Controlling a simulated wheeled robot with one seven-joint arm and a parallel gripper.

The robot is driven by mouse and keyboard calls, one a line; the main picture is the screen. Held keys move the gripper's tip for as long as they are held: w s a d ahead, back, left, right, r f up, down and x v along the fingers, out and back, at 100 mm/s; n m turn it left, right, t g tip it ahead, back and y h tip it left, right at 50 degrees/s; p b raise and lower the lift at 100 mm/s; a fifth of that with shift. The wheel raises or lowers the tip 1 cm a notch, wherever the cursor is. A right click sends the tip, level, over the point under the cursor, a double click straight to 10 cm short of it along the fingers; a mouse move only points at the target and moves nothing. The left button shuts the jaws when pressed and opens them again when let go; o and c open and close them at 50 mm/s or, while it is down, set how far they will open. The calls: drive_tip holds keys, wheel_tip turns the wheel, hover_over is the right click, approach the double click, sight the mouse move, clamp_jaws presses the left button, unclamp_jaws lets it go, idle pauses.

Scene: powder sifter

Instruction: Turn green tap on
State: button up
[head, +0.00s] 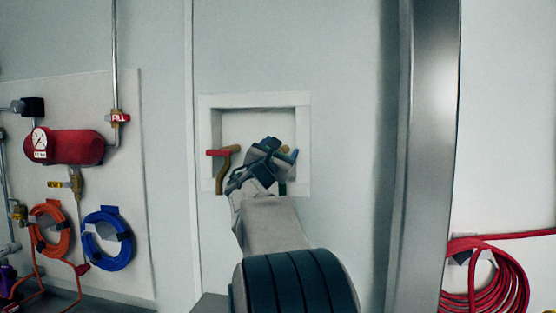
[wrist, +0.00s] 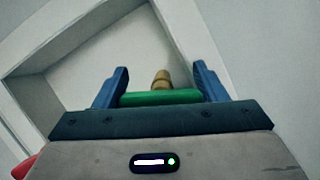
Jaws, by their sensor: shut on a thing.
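The green tap's handle (wrist: 160,97) is a green bar lying crosswise between my gripper's two blue fingers in the wrist view, with a brass stem (wrist: 161,79) behind it. My gripper (wrist: 161,70) is shut on this handle, one finger at each end. In the head view my gripper (head: 272,151) is at the right part of the recessed wall box (head: 209,104). It hides most of the green tap there.
A red-handled tap (head: 222,152) on a brass pipe is just left of my gripper in the same box. The box's frame surrounds both taps. A metal column (head: 428,150) stands to the right. Orange (head: 47,229) and blue (head: 106,238) hoses hang at left.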

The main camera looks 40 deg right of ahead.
drive_tip(key=m+g+b, duration=0.1)
drive_tip(key=m+g, duration=0.1)
drive_tip(key=m, duration=0.2)
drive_tip(key=shift+f, duration=0.2)
drive_tip(key=m+g, duration=0.1)
drive_tip(key=m, duration=0.1)
drive_tip(key=m+b, duration=0.1)
drive_tip(key=m, duration=0.1)
drive_tip(key=shift+s+d+f+g, duration=0.1)
drive_tip(key=shift+s+g, duration=0.05)
drive_tip(key=shift+g, duration=0.25)
drive_tip(key=shift+s+d+f+m+g+y, duration=0.1)
drive_tip(key=shift+m+g+y, duration=0.25)
drive_tip(key=shift+m, duration=0.85)
drive_tip(key=shift+f+m+g+y, duration=0.1)
drive_tip(key=shift+m+g+y, duration=0.2)
drive_tip(key=shift+m, duration=0.9)
drive_tip(key=shift+s+d+f+m+g+y, duration=0.1)
drive_tip(key=shift+m+g+y, duration=0.2)
drive_tip(key=shift+m, duration=0.9)
drive_tip(key=o, duration=1)
drive_tip(key=shift+a, duration=0.15)
